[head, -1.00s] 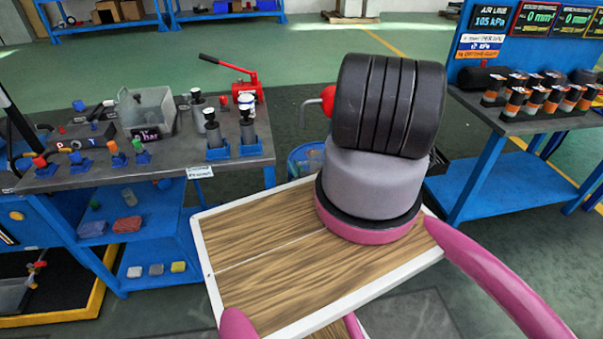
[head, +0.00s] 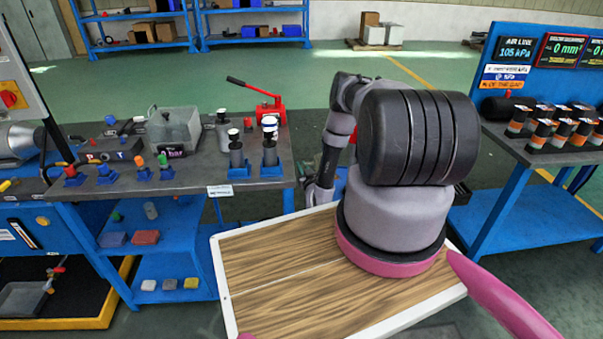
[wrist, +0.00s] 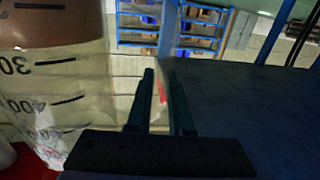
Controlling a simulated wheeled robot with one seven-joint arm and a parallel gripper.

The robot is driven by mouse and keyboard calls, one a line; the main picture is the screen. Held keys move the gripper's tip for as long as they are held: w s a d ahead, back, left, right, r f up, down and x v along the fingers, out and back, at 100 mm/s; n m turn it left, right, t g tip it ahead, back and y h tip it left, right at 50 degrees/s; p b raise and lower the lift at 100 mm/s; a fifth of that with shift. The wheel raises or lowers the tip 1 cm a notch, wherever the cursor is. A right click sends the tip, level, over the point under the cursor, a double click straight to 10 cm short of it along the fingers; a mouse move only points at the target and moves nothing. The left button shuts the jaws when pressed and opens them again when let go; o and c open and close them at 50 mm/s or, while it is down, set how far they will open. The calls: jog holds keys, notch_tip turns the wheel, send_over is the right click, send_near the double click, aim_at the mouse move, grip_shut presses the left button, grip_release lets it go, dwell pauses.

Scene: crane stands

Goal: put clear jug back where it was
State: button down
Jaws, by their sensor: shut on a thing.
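The clear jug (wrist: 85,95) fills the left of the wrist view. It is see-through, with dark graduation lines and numerals, and a brown band lies across its upper picture part. My gripper (wrist: 160,95) has its two dark fingers close together on a thin clear part at the jug's right side. I cannot tell whether that part is its handle. In the head view my arm (head: 340,130) reaches out behind my own body. Neither the jug nor my fingertips can be made out there.
A grey-topped bench (head: 120,185) at the left holds a clear bin (head: 174,130), a red hand pump (head: 268,108) and several fittings. Another bench (head: 535,150) at the right carries several orange-banded cylinders. Green floor lies open beyond.

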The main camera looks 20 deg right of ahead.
jog(key=f, duration=0.1)
jog(key=w+f, duration=0.1)
jog(key=f, duration=0.1)
jog(key=shift+f, duration=0.2)
jog(key=c, duration=0.8)
grip_release()
jog(key=shift+f, duration=0.15)
jog(key=s, duration=0.8)
jog(key=s+a, duration=0.1)
jog(key=s, duration=0.3)
jog(key=shift+a+r, duration=0.1)
jog(key=shift+r, duration=0.1)
